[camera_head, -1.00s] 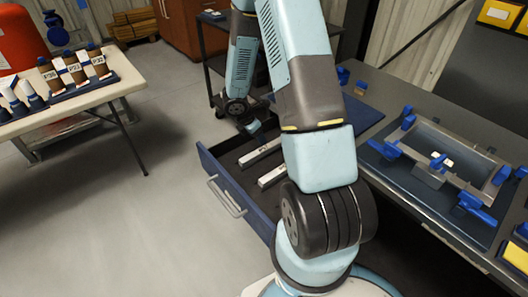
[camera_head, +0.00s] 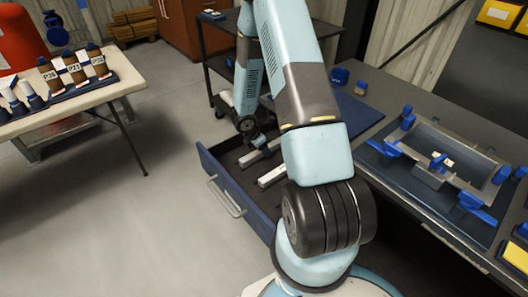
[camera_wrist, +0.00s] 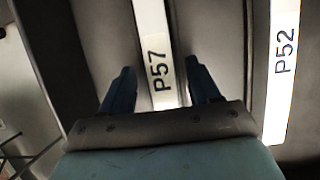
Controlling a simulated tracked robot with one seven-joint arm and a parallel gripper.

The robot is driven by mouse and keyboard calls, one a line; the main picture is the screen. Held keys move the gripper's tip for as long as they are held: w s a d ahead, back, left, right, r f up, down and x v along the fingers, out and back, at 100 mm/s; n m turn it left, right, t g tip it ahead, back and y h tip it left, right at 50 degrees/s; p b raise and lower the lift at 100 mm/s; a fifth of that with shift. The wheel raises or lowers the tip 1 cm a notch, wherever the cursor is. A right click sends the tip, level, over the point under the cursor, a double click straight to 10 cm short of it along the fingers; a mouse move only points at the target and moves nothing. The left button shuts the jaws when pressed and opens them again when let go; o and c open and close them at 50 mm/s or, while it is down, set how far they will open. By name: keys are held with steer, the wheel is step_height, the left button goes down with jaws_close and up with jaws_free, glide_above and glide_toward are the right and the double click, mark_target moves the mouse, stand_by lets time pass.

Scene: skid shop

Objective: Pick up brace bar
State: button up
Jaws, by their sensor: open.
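Two pale bars lie in the open drawer, seen in the head view: a far bar (camera_head: 252,156) and a nearer bar (camera_head: 273,177). The wrist view shows a bar marked P57 (camera_wrist: 153,40) and, to its right, a bar marked P52 (camera_wrist: 283,80). My gripper (camera_head: 258,141) is low over the far bar in the head view. In the wrist view my gripper (camera_wrist: 160,75) is open, with its blue fingers on either side of the P57 bar. Whether the fingers touch it cannot be told.
The blue drawer (camera_head: 227,190) stands pulled out from the workbench. The bench (camera_head: 420,112) carries a grey frame (camera_head: 436,132) with blue clamps. A white table (camera_head: 120,84) with labelled bottles stands at the left. Open grey floor lies left of the drawer.

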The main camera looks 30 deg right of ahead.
steer(key=shift+c, duration=0.3)
jaws_close()
stand_by(0.3)
